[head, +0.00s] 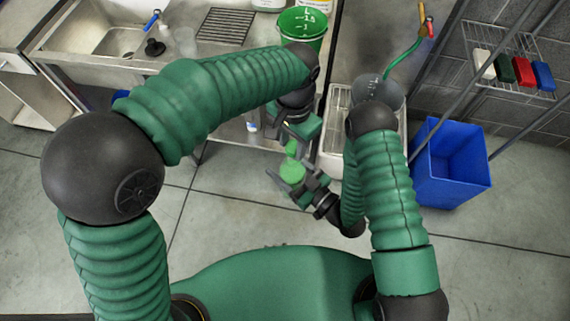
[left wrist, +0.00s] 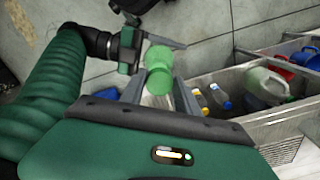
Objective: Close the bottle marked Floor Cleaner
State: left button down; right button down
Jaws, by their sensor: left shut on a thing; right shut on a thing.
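A small green bottle-like item shows between my two grippers in the head view, with a narrower green part (head: 291,148) and a wider rounded green part (head: 292,171). My left gripper (head: 293,138) is shut on the narrower part. My right gripper (head: 297,184) is shut on the wider part. In the left wrist view the near green part (left wrist: 160,84) sits between my left fingers, and the far green part (left wrist: 158,57) is beside my right gripper (left wrist: 150,45). The two parts look very close or touching. I cannot tell which is bottle or cap; no label is readable.
A sink counter (head: 170,50) with a green bucket (head: 303,27) stands behind. A grey bucket (head: 378,93) stands in a pale basin (head: 333,160) at right, and a blue bin (head: 450,165) further right. An under-counter shelf holds several bottles (left wrist: 222,97).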

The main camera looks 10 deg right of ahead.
pick_arm(q)
jog(key=shift+f, duration=0.65)
jog(key=shift+r, duration=0.1)
jog(key=shift+s+r, duration=0.1)
jog(key=shift+f, duration=0.95)
jog(key=shift+f, duration=0.55)
